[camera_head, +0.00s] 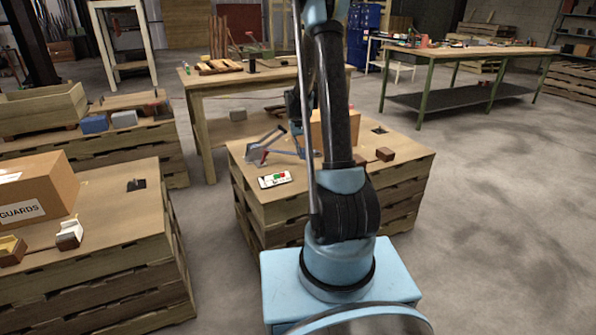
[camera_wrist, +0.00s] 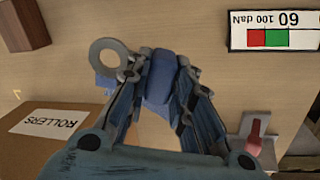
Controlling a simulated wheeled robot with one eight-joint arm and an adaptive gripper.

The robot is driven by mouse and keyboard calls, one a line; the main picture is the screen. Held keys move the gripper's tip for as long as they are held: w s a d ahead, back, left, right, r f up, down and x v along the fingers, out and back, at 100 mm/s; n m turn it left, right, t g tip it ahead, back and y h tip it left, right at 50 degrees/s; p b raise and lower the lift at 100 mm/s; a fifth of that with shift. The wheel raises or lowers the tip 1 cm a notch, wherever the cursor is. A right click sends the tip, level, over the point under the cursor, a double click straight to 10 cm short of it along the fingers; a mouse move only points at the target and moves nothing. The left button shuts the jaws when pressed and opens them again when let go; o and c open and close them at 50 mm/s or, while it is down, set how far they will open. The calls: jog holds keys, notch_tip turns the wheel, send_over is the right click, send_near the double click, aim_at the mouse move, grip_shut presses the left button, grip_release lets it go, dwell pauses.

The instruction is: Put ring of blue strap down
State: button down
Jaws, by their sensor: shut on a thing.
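My gripper (camera_wrist: 161,70) reaches down over the wooden top in the wrist view. Its fingers are shut on a blue strap piece (camera_wrist: 161,80). A grey metal ring (camera_wrist: 98,47) lies flat-on just left of the fingertips, with more blue strap (camera_wrist: 104,83) below it. The ring looks joined to the blue strap, but the fingers hide the joint. In the head view, my arm covers much of this spot, and blue strap (camera_head: 285,151) shows left of it.
A card reading 60 and 100 daN (camera_wrist: 272,25) lies right. A box marked ROLLERS (camera_wrist: 40,145) is at lower left, a brown block (camera_wrist: 22,24) at upper left. A grey tensioner with a red part (camera_wrist: 254,140) is at lower right. Bare wood lies above the fingers.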

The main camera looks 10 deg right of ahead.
aim_at(305, 174)
jog(key=shift+w+a, duration=0.1)
jog(key=shift+a, duration=0.2)
jog(key=n, duration=0.2)
jog(key=shift+r+n, duration=0.2)
jog(key=shift+n, duration=0.1)
jog(key=n, duration=0.4)
jog(key=shift+s+d+r+n+t+y, duration=0.15)
jog(key=shift+s+r+n+t+y, duration=0.15)
jog(key=shift+s+n+t+y, duration=0.1)
jog(key=n, duration=0.3)
jog(key=shift+s+r, duration=0.15)
jog(key=shift+r, duration=0.1)
jog(key=n, duration=0.4)
jog(key=shift+s+d+r+n+y, duration=0.2)
jog(key=shift+r+n+y, duration=0.1)
jog(key=shift+n+y, duration=0.1)
jog(key=n, duration=0.6)
jog(key=shift+s+r+g, duration=0.3)
jog(key=shift+r+g, duration=0.05)
jog(key=shift+g, duration=0.05)
jog(key=shift+f, duration=4.9)
